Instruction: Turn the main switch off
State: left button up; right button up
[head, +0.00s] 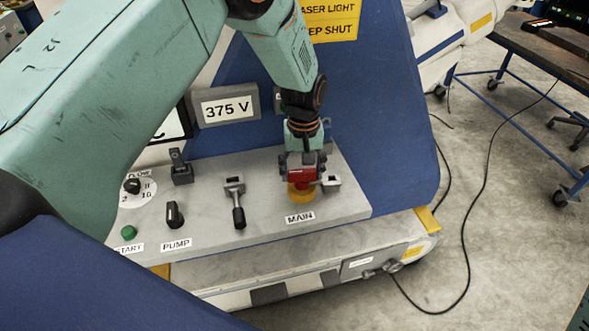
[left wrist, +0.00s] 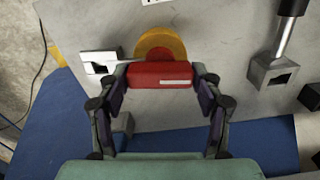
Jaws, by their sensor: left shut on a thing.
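The main switch (head: 301,195) has a red handle on a yellow round base, above the MAIN label (head: 299,217) on the grey panel. My left gripper (head: 301,165) comes down onto it from above and is shut on the red handle. In the left wrist view the red handle (left wrist: 160,75) lies between the two fingertips (left wrist: 160,82), and the yellow base (left wrist: 160,42) shows behind it. The fingers hide part of the switch in the head view. My right gripper is not in view.
A lever (head: 236,203), the PUMP knob (head: 174,215), a green START button (head: 129,232) and a FLOW dial (head: 133,186) sit left of the switch. A grey bracket (head: 331,182) stands close on its right. A display (head: 229,107) reads 375 V.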

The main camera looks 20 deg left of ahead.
aim_at(302, 171)
pick_arm(q)
jog(key=shift+w+r+n, duration=0.25)
jog(key=shift+w+n, duration=0.05)
jog(key=shift+n, duration=0.7)
jog(key=o, duration=1.7)
jog(key=shift+s+f, duration=0.15)
jog(key=shift+s, duration=0.1)
notch_tip(302, 171, up, 12)
jog(key=shift+f, duration=0.1)
